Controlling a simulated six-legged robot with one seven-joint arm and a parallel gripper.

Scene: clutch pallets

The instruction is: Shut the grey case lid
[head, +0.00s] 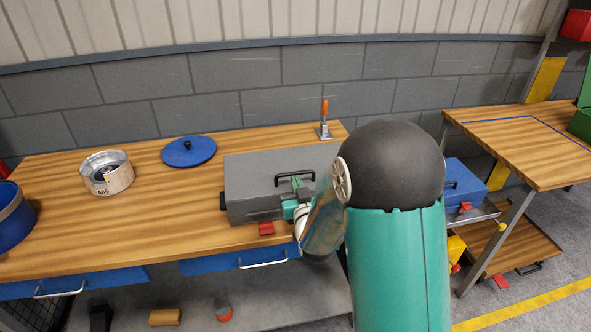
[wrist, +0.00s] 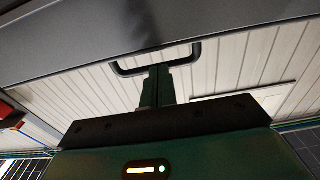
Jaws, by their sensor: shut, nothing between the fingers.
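The grey case (head: 250,211) stands on the wooden workbench near its right end. Its grey lid (head: 255,172) covers the top, and I see no inside of the case. Whether a thin gap is left under the lid I cannot tell. A black handle (head: 295,178) is on the lid; a red latch (head: 266,228) hangs at the front. My gripper (head: 290,209) is shut and empty at the case's front right, below the handle. In the wrist view my gripper (wrist: 159,77) points toward the handle (wrist: 155,66), close to it; contact is unclear. A grey case surface (wrist: 90,32) spans the top there.
A metal drum part (head: 107,174), a blue round lid (head: 189,151) and an orange-handled clamp (head: 324,122) stand on the workbench (head: 150,215). A blue case (head: 462,183) is right of my arm. Blue drawers (head: 240,262) are under the bench's front edge.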

